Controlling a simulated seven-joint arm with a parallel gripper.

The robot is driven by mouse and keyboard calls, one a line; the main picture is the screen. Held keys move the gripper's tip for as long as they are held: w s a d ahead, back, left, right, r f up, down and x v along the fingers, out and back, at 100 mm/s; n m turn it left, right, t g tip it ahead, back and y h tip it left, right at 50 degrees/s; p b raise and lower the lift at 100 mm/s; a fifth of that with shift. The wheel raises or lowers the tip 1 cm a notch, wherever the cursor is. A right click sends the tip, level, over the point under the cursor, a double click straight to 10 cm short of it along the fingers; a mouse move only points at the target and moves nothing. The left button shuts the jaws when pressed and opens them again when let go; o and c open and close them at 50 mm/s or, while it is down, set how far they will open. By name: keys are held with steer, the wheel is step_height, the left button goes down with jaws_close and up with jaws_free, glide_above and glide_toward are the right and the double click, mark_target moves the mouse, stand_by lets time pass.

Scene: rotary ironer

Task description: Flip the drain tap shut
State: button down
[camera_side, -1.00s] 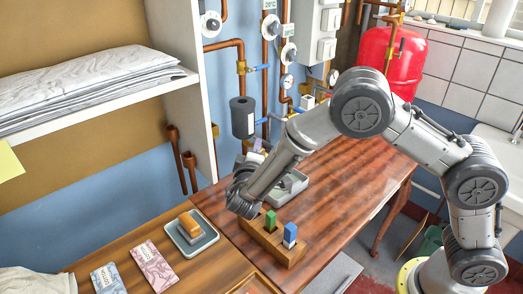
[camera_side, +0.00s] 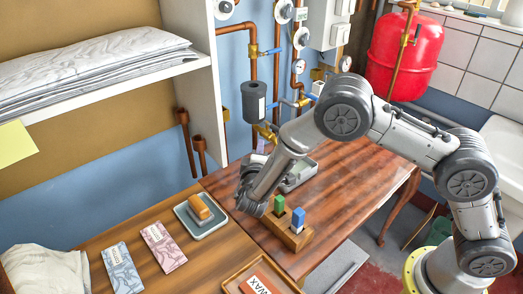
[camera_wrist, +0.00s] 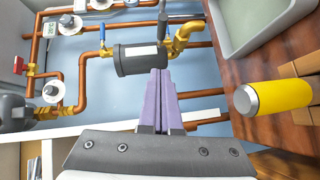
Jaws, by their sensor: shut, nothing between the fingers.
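The brass tap at the bottom of the dark canister, probably the drain tap (camera_side: 267,132), is on the pipework at the back wall. It also shows as a brass elbow in the wrist view (camera_wrist: 181,38). The fingertips overlap the canister's edge in the picture; contact cannot be told.
A wooden block (camera_side: 294,240) with green and blue pegs stands below my wrist. A yellow cylinder (camera_wrist: 280,97) is right of the fingers in the wrist view. Copper pipes and another blue lever (camera_side: 271,51) crowd the wall.

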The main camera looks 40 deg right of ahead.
mark_target(275, 130)
steer(key=w+d, duration=0.1)
steer(key=d, duration=0.1)
steer(key=w+d+f, duration=0.1)
steer(key=w+d, duration=0.2)
steer(key=d, duration=0.2)
steer(key=shift+w+f, duration=0.15)
steer(key=shift+f, duration=0.05)
steer(key=shift+d+f, duration=0.1)
steer(key=shift+d, duration=0.5)
steer(key=shift+s+d, duration=0.25)
steer(key=shift+d, duration=0.15)
steer(key=w+d, duration=0.1)
steer(key=d, duration=0.6)
steer(key=shift+d, duration=0.4)
stand_by(0.3)
